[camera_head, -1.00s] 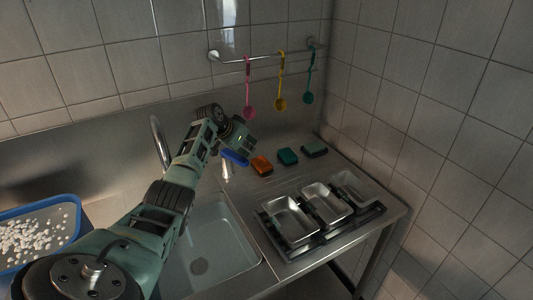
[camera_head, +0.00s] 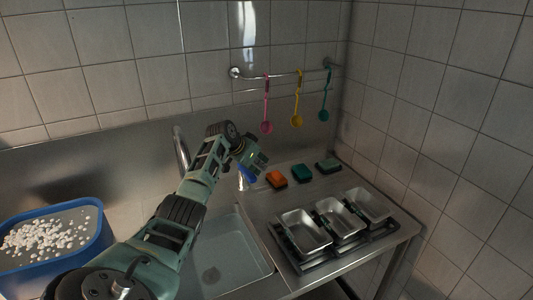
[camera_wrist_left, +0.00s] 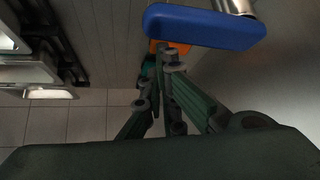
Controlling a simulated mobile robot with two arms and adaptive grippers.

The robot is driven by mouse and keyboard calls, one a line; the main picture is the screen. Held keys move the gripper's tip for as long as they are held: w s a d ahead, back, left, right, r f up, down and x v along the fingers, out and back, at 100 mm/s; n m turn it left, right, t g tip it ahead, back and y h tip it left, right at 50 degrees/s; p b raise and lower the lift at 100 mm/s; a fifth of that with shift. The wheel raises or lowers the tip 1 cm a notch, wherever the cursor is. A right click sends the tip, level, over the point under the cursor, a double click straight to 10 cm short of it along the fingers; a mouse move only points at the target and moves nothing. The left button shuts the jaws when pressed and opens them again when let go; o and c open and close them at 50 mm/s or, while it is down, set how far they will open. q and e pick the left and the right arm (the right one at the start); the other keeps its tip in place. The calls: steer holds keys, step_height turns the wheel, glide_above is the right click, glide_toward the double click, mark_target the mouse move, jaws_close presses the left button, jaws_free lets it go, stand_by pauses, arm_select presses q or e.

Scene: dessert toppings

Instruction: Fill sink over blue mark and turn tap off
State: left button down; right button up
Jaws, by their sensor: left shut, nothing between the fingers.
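The steel sink (camera_head: 245,262) lies in the counter, partly hidden by my left arm; its drain shows at the bottom. I cannot make out a blue mark or the water level. The curved metal spout (camera_head: 180,150) rises behind my arm. A blue tap handle (camera_head: 247,175) on a metal post stands right of the sink, partly covered by my left gripper (camera_head: 258,163). In the left wrist view the blue handle (camera_wrist_left: 205,27) lies just beyond the shut, empty fingertips (camera_wrist_left: 172,60); I cannot tell whether they touch. My right gripper is out of view.
Orange (camera_head: 276,179), teal (camera_head: 301,173) and green (camera_head: 328,165) sponges lie at the back of the counter. Metal trays (camera_head: 305,231) in a dark rack sit right of the sink. A blue tub (camera_head: 103,236) of white pieces stands left. Coloured spoons (camera_head: 297,119) hang above.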

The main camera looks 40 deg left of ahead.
arm_select(q)
steer(key=shift+s+a+f, duration=0.1)
steer(key=shift+s, duration=0.15)
steer(key=v, duration=1.2)
steer(key=shift+w, duration=0.2)
